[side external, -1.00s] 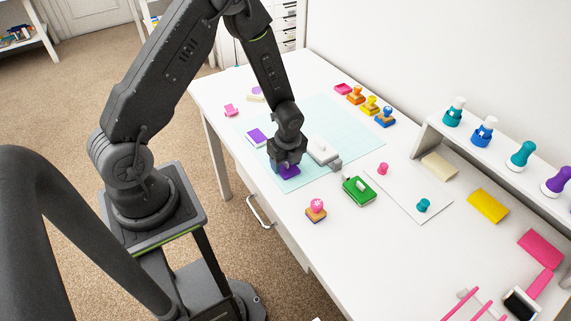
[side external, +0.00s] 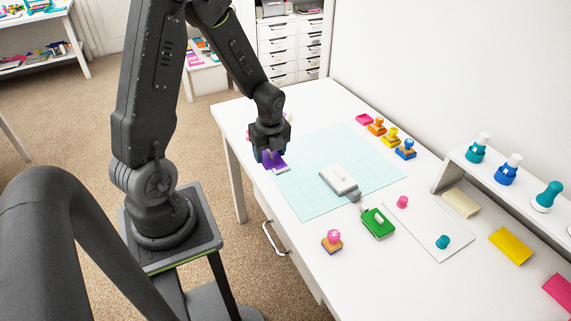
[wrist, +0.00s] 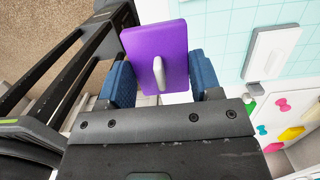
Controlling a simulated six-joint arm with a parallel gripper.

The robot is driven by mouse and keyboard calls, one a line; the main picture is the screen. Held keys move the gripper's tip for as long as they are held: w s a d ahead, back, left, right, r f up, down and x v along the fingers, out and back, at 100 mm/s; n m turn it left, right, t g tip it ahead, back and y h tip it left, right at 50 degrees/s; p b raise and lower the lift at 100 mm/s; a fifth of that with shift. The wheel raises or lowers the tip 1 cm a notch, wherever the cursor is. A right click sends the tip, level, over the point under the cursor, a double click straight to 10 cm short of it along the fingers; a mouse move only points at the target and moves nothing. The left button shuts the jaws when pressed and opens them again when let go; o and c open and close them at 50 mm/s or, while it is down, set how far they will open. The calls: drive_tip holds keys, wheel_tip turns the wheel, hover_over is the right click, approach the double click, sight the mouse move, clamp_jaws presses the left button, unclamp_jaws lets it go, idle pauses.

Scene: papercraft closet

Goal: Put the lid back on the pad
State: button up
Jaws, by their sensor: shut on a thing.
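The purple lid (wrist: 172,37) with a pale upright handle is in my gripper (side external: 271,150). In the wrist view it lies between the two blue fingers of my gripper (wrist: 161,82). In the side view the lid (side external: 267,158) hangs just over the purple ink pad (side external: 281,168), which sits at the left edge of the cutting mat. Only a front part of the pad shows; the lid and gripper cover the rest. I cannot tell whether lid and pad touch. In the wrist view the lid hides the pad.
A grey-lidded pad (side external: 338,178) lies on the light blue mat (side external: 308,200). A green pad (side external: 379,223) and a pink-topped stamp (side external: 332,242) stand nearer. Several stamps (side external: 391,136) line the back.

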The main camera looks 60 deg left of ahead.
drive_tip(key=shift+a+r, duration=0.15)
drive_tip(key=shift+a, duration=0.3)
drive_tip(key=shift+n, duration=0.3)
drive_tip(key=w+a+f, duration=0.1)
drive_tip(key=w+a, duration=0.1)
drive_tip(key=w+a+f, duration=0.1)
drive_tip(key=a, duration=0.1)
drive_tip(key=w+a+f, duration=0.1)
drive_tip(key=w+a, duration=0.1)
drive_tip(key=shift+w+a+f, duration=0.1)
drive_tip(key=shift+w+f, duration=0.2)
drive_tip(key=shift+f, duration=2.5)
drive_tip(key=shift+f, duration=0.45)
drive_tip(key=o, duration=1.2)
